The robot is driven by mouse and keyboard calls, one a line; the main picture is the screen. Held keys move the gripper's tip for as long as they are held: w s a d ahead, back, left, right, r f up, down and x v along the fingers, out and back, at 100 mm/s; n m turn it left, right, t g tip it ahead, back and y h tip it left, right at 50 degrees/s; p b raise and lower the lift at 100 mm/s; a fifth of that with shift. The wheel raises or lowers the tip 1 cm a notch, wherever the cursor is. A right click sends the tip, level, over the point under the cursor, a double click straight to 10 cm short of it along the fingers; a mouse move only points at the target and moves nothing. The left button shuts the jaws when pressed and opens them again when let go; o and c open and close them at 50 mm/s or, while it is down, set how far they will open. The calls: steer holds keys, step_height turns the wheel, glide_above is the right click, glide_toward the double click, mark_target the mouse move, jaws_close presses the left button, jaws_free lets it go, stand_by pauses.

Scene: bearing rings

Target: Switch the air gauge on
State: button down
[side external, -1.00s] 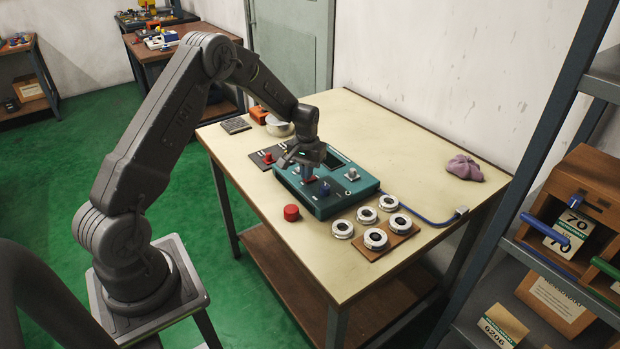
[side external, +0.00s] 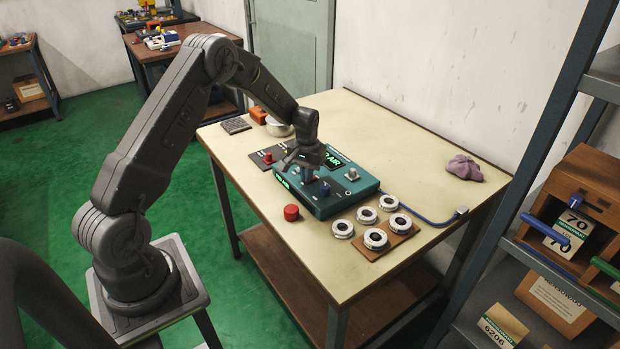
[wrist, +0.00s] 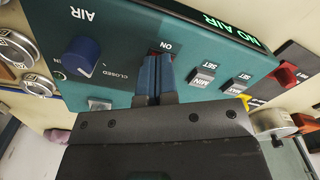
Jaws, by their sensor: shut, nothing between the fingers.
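The air gauge is a teal box (side external: 343,200) on the table, and its displays are lit green and read "NO AIR" (side external: 325,168). My gripper (side external: 306,178) is shut and empty, with its fingertips down at the gauge's top panel. In the wrist view the blue fingertips (wrist: 155,68) are at the red switch (wrist: 153,54) marked "ON" and hide most of it. The blue AIR knob (wrist: 82,57) is beside it, near the word "CLOSED".
Several white bearing rings (side external: 375,238) lie right of the gauge, some on a brown board (side external: 401,236). A red cap (side external: 291,212) lies in front. A blue hose (side external: 430,221) runs right. The table's back right is clear except for a purple cloth (side external: 464,168).

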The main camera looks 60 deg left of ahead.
steer(key=shift+r, duration=3.45)
steer(key=s+d+r+m+t, duration=0.1)
steer(key=s+d+r, duration=0.45)
steer(key=r, duration=0.35)
steer(key=s+d+r+m+t, duration=0.2)
steer(key=s+d+r, duration=0.2)
steer(key=d+r, duration=0.35)
steer(key=s+d+r+m+t, duration=0.1)
steer(key=s+d, duration=0.3)
steer(key=s, duration=0.5)
steer(key=s+d+r+m+t, duration=0.1)
steer(key=s+d, duration=0.3)
steer(key=s, duration=0.4)
steer(key=shift+s+d+r+m+t, duration=0.2)
steer(key=shift+s+r+m+t, duration=0.25)
steer(key=shift+r, duration=0.45)
steer(key=c, duration=1.8)
jaws_free()
steer(key=shift+w, duration=0.15)
